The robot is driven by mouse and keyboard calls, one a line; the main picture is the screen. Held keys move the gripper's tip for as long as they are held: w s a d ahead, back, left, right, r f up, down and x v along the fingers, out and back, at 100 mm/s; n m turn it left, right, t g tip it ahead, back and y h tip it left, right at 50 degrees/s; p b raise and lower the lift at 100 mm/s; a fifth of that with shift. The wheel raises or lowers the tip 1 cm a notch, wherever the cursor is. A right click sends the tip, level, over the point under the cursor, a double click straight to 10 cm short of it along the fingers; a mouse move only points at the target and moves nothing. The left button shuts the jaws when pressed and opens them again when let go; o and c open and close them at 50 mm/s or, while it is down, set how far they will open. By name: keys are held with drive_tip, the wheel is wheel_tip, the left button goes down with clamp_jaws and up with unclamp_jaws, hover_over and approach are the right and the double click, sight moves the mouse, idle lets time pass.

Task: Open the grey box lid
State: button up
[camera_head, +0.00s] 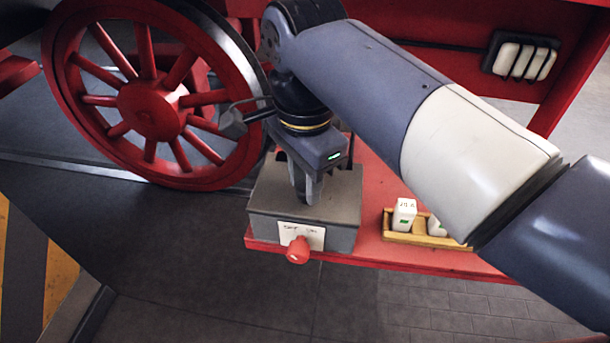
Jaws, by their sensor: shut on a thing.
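The grey box (278,231) stands at the left end of a red bench. Its flat grey lid (338,208) lies on top and looks closed. My gripper (307,197) points down over the middle of the lid, with its fingers at the lid's top. It is shut on a part of the lid, which the fingers mostly hide. A white label (290,231) with dark writing is on the box's front. A red knob (297,250) sticks out just below the label.
A wooden tray (405,238) with white blocks (404,214) stands to the right of the box, partly behind my arm. A large red spoked wheel (150,108) is at the back left. A dark case with white items (524,60) is on the red panel at the upper right.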

clamp_jaws()
drive_tip(key=shift+r, duration=0.15)
